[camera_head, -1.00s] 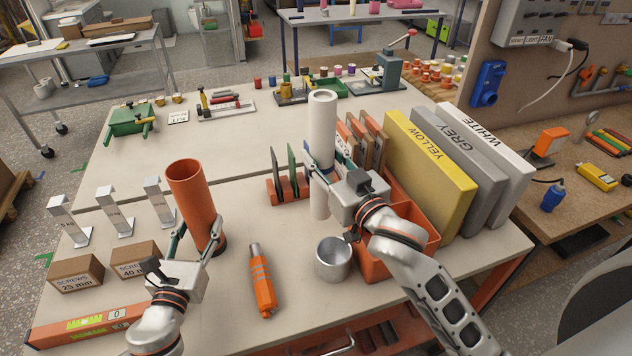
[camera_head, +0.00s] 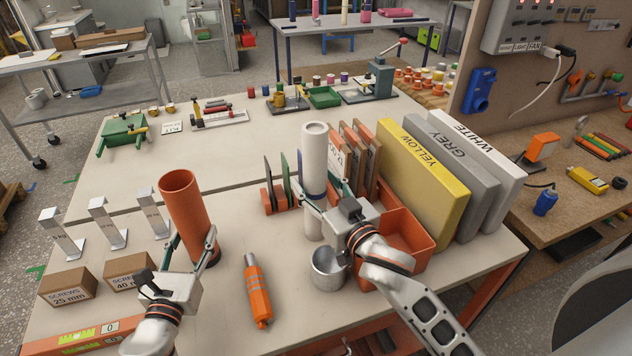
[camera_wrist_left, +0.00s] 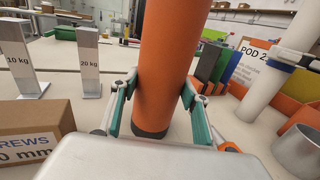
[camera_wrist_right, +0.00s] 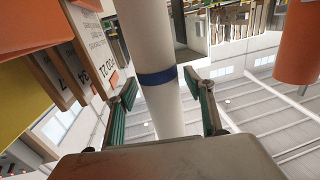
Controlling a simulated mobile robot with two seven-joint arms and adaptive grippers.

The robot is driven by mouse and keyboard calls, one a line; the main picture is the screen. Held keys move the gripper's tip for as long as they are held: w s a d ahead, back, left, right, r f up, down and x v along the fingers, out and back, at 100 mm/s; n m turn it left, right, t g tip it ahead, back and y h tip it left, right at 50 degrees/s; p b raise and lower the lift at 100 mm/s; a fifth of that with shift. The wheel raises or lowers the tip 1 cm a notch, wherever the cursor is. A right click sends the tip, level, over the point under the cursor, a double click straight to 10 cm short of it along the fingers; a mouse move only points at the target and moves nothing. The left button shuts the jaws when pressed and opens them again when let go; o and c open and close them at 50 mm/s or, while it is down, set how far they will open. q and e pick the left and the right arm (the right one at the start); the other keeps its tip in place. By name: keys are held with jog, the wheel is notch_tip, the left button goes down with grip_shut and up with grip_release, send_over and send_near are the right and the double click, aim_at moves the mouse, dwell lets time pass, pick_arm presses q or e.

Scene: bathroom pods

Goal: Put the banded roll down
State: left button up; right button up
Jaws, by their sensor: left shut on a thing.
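The banded roll (camera_head: 314,150) is a tall white tube with a blue band. It stands upright on the table, left of the orange bin. My right gripper (camera_head: 316,190) is around it near the band. In the right wrist view the fingers (camera_wrist_right: 163,105) are apart, with small gaps on both sides of the roll (camera_wrist_right: 158,45) and its band (camera_wrist_right: 157,76). My left gripper (camera_head: 193,240) is shut on an orange tube (camera_head: 185,205) with a dark lower end. The left wrist view shows the tube (camera_wrist_left: 168,60) between its fingers (camera_wrist_left: 155,105).
A metal cup (camera_head: 328,270) stands close to the roll's foot. The orange bin (camera_head: 412,258), upright binders (camera_head: 430,175) and a slotted rack (camera_head: 272,200) crowd it. An orange-handled tool (camera_head: 257,290) lies between my arms.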

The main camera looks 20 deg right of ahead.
jog(key=shift+r, duration=0.1)
jog(key=shift+r, duration=0.1)
jog(key=s+d, duration=0.1)
jog(key=s, duration=0.9)
jog(key=shift+s+d, duration=0.25)
jog(key=shift+d, duration=0.1)
jog(key=shift+o, duration=0.7)
jog(key=shift+s+d, duration=0.1)
jog(key=shift+s, duration=0.55)
jog(key=n+g+y, duration=0.2)
jog(key=n+y, duration=0.2)
jog(key=y, duration=0.1)
send_near(325, 156)
jog(key=shift+w, duration=0.75)
jog(key=x, duration=0.6)
jog(key=shift+a+f, duration=0.2)
jog(key=shift+a, duration=0.1)
jog(key=shift+r+x, duration=0.15)
jog(key=shift+x, duration=1.15)
jog(key=shift+r+x, duration=0.1)
jog(key=shift+x, duration=1.2)
jog(key=shift+a, duration=0.15)
